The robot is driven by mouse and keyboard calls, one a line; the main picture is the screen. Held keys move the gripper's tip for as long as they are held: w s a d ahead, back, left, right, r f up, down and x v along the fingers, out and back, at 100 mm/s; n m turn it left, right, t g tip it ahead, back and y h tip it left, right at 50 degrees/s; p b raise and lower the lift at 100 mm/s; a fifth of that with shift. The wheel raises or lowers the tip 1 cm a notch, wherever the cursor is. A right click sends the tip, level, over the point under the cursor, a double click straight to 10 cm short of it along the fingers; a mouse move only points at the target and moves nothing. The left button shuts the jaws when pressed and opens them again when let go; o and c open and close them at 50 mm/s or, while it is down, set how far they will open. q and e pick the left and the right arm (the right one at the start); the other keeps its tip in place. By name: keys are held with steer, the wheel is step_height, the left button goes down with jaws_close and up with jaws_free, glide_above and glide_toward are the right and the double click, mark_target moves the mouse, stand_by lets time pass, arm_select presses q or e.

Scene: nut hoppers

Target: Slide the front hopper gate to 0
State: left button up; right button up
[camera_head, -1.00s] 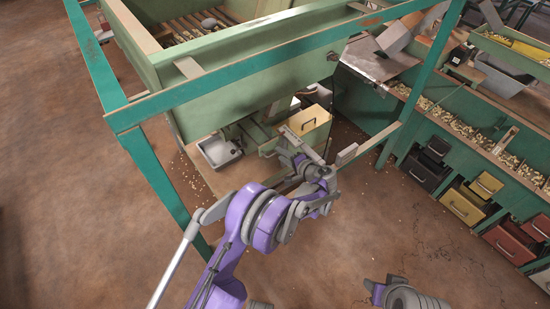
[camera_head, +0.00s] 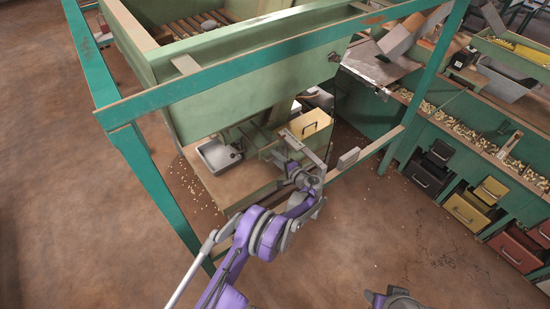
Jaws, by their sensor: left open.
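The front green hopper (camera_head: 235,95) hangs in a teal frame at the upper middle. Under it is a light grey slotted bar (camera_head: 306,146), set at a slant. I cannot tell for sure whether this bar is the gate's slide, and no scale marks can be read. My left arm rises from the bottom with purple and grey links. My left gripper (camera_head: 297,166) is open just below the bar, close to it or touching. Its fingertips are small and partly hidden by the wrist. A part of my right arm shows at the bottom edge, its gripper out of view.
A yellow box with a handle (camera_head: 308,122) stands behind the bar. A white tray (camera_head: 219,154) sits on the wooden shelf (camera_head: 238,187). A teal rail (camera_head: 370,151) with a grey block (camera_head: 348,158) runs to the right. Colored drawers and nut bins line the right. The brown floor in front is open.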

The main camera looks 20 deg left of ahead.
arm_select(q)
steer(key=shift+w+a+f, duration=0.1)
steer(key=shift+w+a, duration=0.2)
steer(key=shift+a, duration=0.05)
steer(key=shift+c, duration=0.2)
jaws_close()
stand_by(1.1)
